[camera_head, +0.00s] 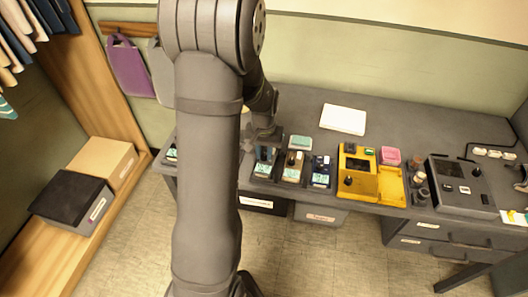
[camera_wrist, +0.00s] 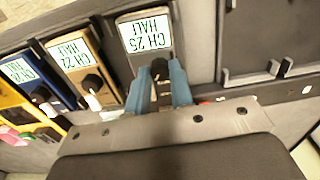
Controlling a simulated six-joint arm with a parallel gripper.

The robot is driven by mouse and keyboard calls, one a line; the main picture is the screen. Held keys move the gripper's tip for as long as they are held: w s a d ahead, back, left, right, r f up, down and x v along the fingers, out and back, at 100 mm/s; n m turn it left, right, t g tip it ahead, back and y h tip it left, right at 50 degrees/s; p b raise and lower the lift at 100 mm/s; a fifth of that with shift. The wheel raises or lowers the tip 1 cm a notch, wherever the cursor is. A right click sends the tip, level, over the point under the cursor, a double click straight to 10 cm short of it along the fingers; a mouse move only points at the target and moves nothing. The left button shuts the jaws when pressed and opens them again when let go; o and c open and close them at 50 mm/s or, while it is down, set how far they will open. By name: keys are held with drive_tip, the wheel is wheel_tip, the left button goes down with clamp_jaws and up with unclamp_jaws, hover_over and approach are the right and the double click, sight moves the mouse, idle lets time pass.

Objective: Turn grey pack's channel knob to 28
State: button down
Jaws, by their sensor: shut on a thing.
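The grey pack (camera_wrist: 150,38) stands in a row of packs on the desk and shows near the top of the wrist view.
A tan pack (camera_wrist: 74,58) and a blue pack (camera_wrist: 28,80) stand close beside the grey one, each with its own knob. In the head view a yellow charger-like box (camera_head: 358,178) stands to the right. A white sheet (camera_head: 343,119) lies behind, with clear desk around it.

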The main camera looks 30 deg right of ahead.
sight(264, 156)
drive_tip(key=shift+m, duration=0.4)
drive_tip(key=m, duration=0.3)
drive_tip(key=shift+m, duration=1.6)
drive_tip(key=c, duration=1.3)
unclamp_jaws()
drive_tip(key=shift+o, duration=0.2)
wheel_tip(264, 156, up, 18)
drive_tip(key=shift+f, duration=0.25)
